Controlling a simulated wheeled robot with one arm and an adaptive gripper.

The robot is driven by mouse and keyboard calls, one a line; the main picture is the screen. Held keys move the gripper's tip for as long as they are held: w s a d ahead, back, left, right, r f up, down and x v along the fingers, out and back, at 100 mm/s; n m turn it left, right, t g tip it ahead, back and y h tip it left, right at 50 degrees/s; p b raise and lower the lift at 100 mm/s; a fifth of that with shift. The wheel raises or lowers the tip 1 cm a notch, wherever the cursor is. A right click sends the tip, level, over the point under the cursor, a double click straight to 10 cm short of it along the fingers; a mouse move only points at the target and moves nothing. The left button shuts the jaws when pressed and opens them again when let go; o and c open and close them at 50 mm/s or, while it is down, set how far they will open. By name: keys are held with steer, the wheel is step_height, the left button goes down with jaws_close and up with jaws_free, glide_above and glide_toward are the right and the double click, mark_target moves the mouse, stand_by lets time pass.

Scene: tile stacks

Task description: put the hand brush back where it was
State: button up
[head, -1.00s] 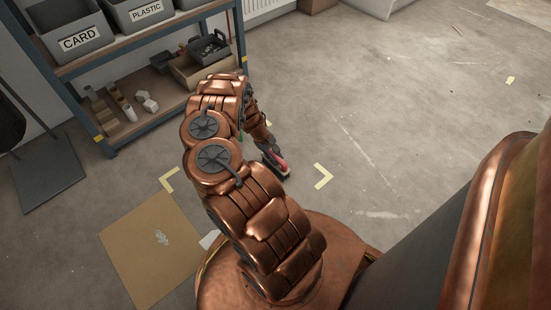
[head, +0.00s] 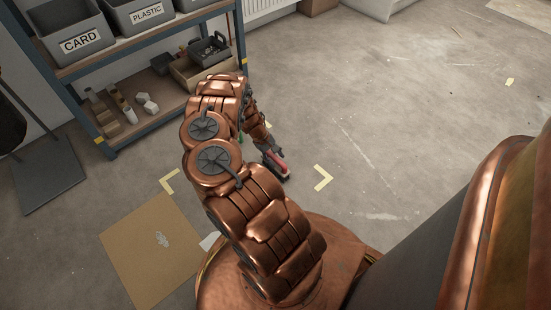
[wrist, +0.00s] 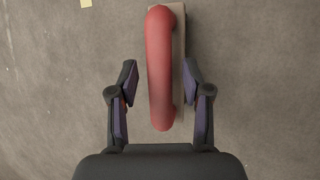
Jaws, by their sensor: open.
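The hand brush (wrist: 160,65) has a red handle and a paler body under its right side in the wrist view. It lies on the grey floor. In the head view the brush (head: 275,164) shows as a red and dark shape beyond my arm, partly hidden by it. My gripper (wrist: 160,85) is open, with one finger on each side of the red handle and a visible gap to both.
Yellow corner marks (head: 323,177) are on the floor around the brush; another mark (head: 169,181) is to the left. A cardboard sheet (head: 150,248) lies at lower left. A shelf (head: 160,137) with bins stands behind.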

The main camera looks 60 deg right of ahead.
steer(key=p+v, duration=0.4)
steer(key=v, duration=0.7)
steer(key=w+a+r+n+t+y, duration=0.15)
steer(key=w+a+r, duration=0.35)
steer(key=a+r, duration=0.6)
steer(key=w+a+r+n+t+y, duration=0.1)
steer(key=w+a+r+n, duration=0.1)
steer(key=w+a+r, duration=0.9)
steer(key=s+a+r+n, duration=0.1)
steer(key=s+a+r, duration=0.65)
steer(key=s, duration=0.25)
steer(key=s+a+r, duration=0.7)
steer(key=s+a, duration=0.2)
steer(key=s, duration=0.1)
steer(key=s+a+r, duration=0.1)
steer(key=s+r, duration=0.1)
steer(key=s, duration=0.6)
steer(key=s+a+r+g+h, duration=0.1)
steer(key=s+r, duration=0.1)
steer(key=s, duration=0.6)
steer(key=shift+s+a+m, duration=0.35)
steer(key=shift+s, duration=0.05)
